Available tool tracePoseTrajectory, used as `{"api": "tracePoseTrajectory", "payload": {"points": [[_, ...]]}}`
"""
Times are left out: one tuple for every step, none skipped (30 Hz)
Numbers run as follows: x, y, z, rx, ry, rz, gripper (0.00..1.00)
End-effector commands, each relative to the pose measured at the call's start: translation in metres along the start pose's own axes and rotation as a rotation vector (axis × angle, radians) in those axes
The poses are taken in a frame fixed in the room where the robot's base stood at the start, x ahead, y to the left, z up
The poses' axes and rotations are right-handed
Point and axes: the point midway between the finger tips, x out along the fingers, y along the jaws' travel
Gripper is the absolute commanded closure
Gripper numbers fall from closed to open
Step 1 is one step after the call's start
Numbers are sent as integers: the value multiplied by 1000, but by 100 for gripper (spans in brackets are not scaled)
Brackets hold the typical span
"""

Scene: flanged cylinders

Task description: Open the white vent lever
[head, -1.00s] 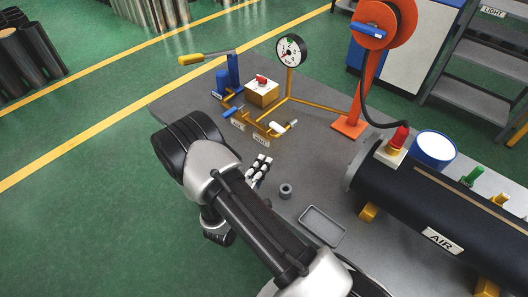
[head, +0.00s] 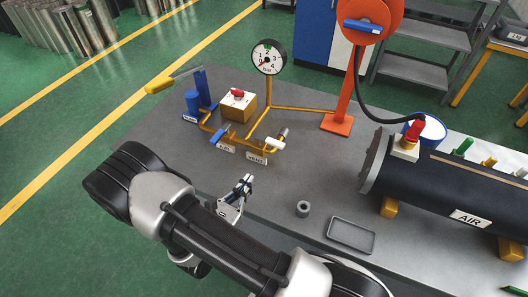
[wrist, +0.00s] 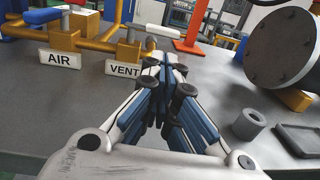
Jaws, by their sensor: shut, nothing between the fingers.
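The white vent lever (head: 284,134) sits on the yellow pipework above the VENT label (head: 257,158). My gripper (head: 244,184) is shut and empty, in front of the VENT label and apart from the lever. In the wrist view my gripper (wrist: 165,75) has its fingers together, pointing toward the pipework.
A blue lever (head: 219,137) stands by the AIR label (head: 226,149). A gauge (head: 268,57), red button box (head: 238,104) and yellow-handled pump (head: 160,85) stand behind. A grey ring (head: 303,208), tray (head: 351,235) and black AIR cylinder (head: 450,195) lie right.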

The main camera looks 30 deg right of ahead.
Motion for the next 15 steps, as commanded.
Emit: {"api": "tracePoseTrajectory", "payload": {"points": [[6, -1, 0, -1, 0, -5, 100], [10, -1, 0, 0, -1, -6, 100], [16, -1, 0, 1, -1, -6, 100], [21, -2, 0, 2, -1, -7, 100], [27, -2, 0, 2, -1, -8, 100], [35, -2, -1, 3, 0, -8, 100], [42, -2, -1, 4, 0, -9, 100], [49, -2, -1, 4, 0, -9, 100], [58, -2, -1, 5, 0, -9, 100], [64, -2, -1, 5, -1, -9, 100], [71, -2, -1, 4, -1, -8, 100], [79, -2, -1, 5, -1, -8, 100], [86, -2, -1, 5, -1, -8, 100], [92, -2, -1, 6, -1, -7, 100], [99, -2, -1, 6, -1, -6, 100]]}}
